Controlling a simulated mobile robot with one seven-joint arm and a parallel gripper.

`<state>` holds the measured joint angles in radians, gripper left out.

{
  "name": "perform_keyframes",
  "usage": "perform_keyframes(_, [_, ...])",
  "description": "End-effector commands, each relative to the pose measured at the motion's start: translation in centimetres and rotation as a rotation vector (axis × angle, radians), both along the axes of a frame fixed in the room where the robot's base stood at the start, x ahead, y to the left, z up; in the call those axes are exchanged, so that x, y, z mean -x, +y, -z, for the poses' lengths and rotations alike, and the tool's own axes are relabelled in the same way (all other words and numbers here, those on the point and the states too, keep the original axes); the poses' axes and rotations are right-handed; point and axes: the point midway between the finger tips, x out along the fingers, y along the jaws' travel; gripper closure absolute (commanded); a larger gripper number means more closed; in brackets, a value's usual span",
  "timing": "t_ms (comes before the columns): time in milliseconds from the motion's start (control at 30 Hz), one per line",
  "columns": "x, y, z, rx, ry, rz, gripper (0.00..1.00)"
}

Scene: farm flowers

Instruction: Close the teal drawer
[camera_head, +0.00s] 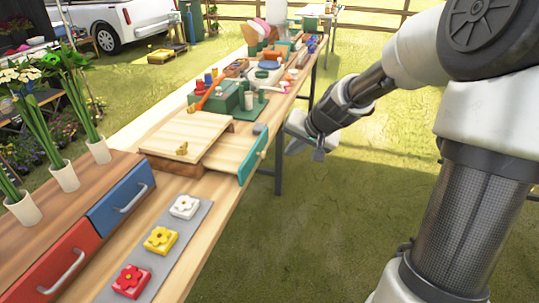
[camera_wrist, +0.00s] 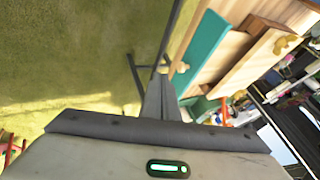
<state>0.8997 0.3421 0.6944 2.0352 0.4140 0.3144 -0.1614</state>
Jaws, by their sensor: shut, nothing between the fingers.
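The teal drawer (camera_head: 252,157) is at the table's right edge in the head view. Its teal front stands away from the raised wooden board, with pale wood showing between them, so it looks pulled out. A small light handle is on its outer face. In the wrist view the teal front (camera_wrist: 207,52) is right of centre, tilted. My gripper (camera_head: 316,152) is shut and empty, to the right of the drawer front and beyond the table edge, apart from it in the head view. In the wrist view its fingers (camera_wrist: 160,98) appear close beside the handle; contact is unclear.
The wooden board (camera_head: 188,135) bears a small gold piece. Nearer are a blue drawer (camera_head: 122,196), a red drawer (camera_head: 55,265) and a grey mat (camera_head: 203,220) with flower blocks. Green boxes and tools crowd the far table. Grass right of the table is open.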

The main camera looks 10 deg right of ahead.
Motion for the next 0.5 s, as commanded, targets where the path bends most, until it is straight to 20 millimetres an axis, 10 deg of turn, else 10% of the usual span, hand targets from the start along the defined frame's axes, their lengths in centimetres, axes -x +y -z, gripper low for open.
perform_keyframes(300, [-4.0, 1.4, 6.0, 0.0, 0.002, -0.005, 1.0])
perform_keyframes(500, [-5.5, 3.6, 5.6, 0.004, 0.0, -0.006, 1.0])
